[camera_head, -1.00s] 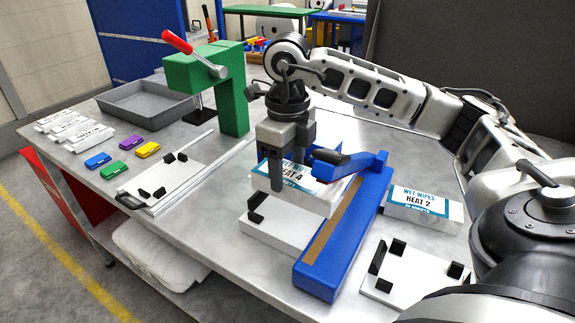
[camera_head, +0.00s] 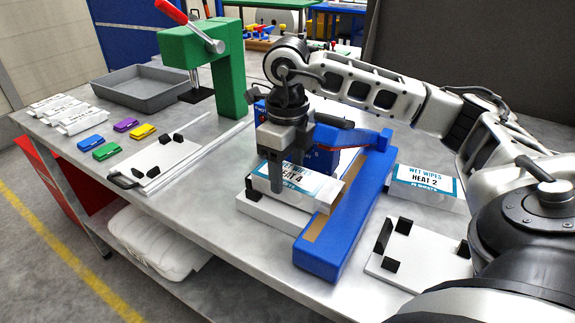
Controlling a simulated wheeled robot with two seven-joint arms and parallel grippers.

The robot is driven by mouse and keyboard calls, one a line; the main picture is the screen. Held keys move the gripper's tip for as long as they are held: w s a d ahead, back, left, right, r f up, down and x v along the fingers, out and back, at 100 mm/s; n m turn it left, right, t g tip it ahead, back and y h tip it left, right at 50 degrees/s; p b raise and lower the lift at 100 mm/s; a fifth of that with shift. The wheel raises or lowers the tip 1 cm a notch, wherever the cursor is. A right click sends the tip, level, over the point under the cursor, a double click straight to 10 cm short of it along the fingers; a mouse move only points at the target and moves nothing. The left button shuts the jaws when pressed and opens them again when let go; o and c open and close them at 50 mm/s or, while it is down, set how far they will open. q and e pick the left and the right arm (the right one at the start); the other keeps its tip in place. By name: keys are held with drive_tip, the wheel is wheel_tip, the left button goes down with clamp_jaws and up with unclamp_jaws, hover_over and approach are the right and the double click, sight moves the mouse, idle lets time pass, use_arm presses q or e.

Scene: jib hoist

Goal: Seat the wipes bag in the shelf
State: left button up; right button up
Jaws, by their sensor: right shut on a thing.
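The wipes bag, a white packet with a teal label reading HEAT 4 (camera_head: 318,187), is in my right gripper (camera_head: 278,183). The gripper points down from above and its near finger lies against the bag's front side. A black stop (camera_head: 251,187) shows at the shelf's left end. The blue sealer (camera_head: 340,225) stands along the bag's right side, with its arm raised. My left gripper is not in view.
Another wipes bag, HEAT 2 (camera_head: 424,185), lies right of the sealer. A white plate with black stops (camera_head: 415,262) is at front right. A green press (camera_head: 230,75), grey tray (camera_head: 150,88) and several small coloured packs are on the left. The table's front edge is close.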

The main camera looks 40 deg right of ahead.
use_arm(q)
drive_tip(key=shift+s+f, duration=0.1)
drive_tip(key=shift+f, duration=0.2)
use_arm(e)
drive_tip(key=shift+f, duration=0.4)
drive_tip(key=o, duration=1)
drive_tip(key=shift+r, duration=0.35)
use_arm(q)
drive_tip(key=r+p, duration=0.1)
drive_tip(key=p, duration=0.1)
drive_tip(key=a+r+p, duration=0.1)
drive_tip(key=p, duration=0.2)
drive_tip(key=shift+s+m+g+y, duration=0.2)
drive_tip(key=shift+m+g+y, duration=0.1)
use_arm(e)
wheel_tip(320, 180, up, 15)
drive_tip(key=shift+r, duration=0.15)
